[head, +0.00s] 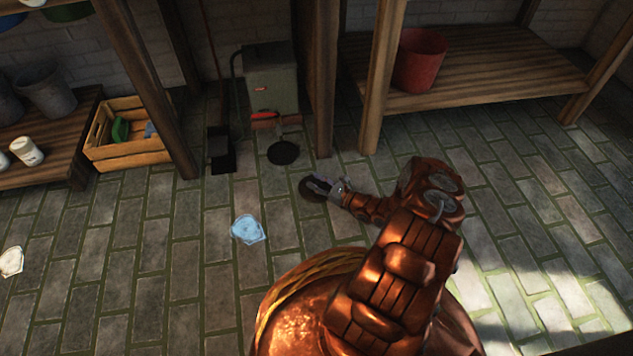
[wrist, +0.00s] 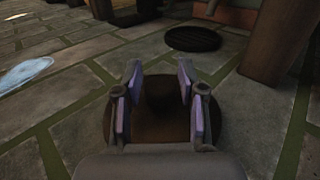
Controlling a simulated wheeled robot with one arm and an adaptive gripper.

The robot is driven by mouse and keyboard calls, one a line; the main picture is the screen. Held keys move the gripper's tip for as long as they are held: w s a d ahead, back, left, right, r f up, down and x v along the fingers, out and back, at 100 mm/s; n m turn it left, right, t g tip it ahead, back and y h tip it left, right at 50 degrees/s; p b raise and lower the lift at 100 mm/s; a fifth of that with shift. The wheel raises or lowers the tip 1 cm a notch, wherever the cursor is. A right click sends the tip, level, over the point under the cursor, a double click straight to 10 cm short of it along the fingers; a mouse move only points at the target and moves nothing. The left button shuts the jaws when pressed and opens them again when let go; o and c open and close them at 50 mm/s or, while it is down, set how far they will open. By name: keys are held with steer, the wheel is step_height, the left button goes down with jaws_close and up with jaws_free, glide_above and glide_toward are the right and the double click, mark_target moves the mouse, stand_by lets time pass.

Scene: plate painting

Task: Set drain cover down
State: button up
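A grey metal box (head: 271,75) and a wooden post (head: 323,80) stand behind the cover. A pale blue puddle (head: 248,229) lies on the floor to the left. A wooden crate (head: 130,155) and a shelf with a red bucket (head: 420,60) stand along the wall.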

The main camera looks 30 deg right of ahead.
steer(key=shift+o, duration=1.1)
steer(key=shift+f, duration=0.15)
